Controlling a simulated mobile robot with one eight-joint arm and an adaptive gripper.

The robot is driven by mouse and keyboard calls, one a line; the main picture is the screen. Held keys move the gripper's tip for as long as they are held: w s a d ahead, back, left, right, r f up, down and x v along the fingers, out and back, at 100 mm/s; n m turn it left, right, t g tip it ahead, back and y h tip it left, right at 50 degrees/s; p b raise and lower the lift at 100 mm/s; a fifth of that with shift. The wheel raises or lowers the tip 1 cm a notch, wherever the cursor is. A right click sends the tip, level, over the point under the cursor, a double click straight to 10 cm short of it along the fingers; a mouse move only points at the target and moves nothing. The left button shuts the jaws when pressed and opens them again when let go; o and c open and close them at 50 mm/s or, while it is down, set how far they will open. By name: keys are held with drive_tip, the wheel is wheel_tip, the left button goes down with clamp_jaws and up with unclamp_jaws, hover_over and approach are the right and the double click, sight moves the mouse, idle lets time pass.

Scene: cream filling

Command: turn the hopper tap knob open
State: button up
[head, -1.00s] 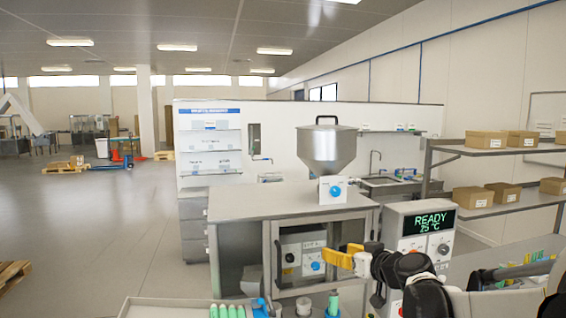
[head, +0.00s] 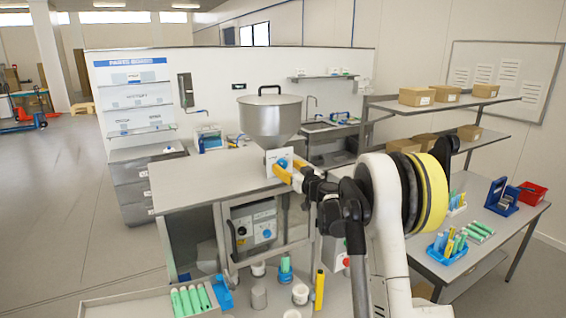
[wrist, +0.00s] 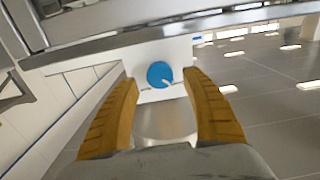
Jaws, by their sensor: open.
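The steel hopper (head: 269,121) stands above the bench with a white tap block (head: 273,156) under its cone. The blue tap knob (head: 281,163) is on the front of that block, partly behind my gripper in the head view. In the wrist view the blue knob (wrist: 160,74) is round with a pale pointer mark toward the lower right. My gripper (wrist: 160,85) is open, with one yellow finger on each side of the knob in the picture. I cannot tell if either finger touches it. In the head view my gripper (head: 290,172) is at the tap block.
The bench top (head: 200,177) left of the hopper is clear. A tray with green tubes (head: 190,300) and several small containers are at the front. A table with a blue tray (head: 447,247) stands at the right. Shelves with boxes (head: 417,97) are behind it.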

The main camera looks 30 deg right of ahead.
drive_tip(key=shift+w, duration=1.05)
drive_tip(key=c, duration=1.2)
